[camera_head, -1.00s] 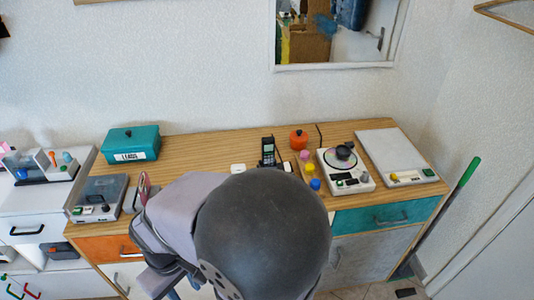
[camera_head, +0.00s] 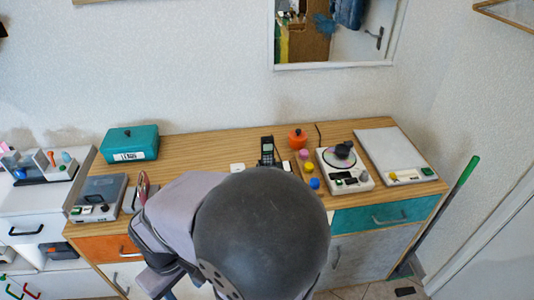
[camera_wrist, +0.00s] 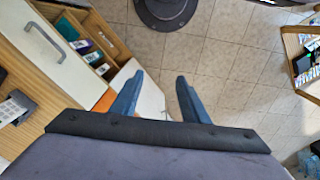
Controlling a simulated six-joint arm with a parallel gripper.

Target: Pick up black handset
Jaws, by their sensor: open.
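The black handset (camera_head: 267,150) stands upright on the wooden tabletop, towards the back, in the head view. Its lower part is close behind my arm in the picture. My gripper (camera_wrist: 158,92) shows in the wrist view with its two blue fingers spread apart and nothing between them. The fingers point out over the tiled floor, beside the cabinet front. In the head view the gripper is hidden behind my own arm. The handset does not clearly show in the wrist view.
Several coloured knobs lie right of the handset.

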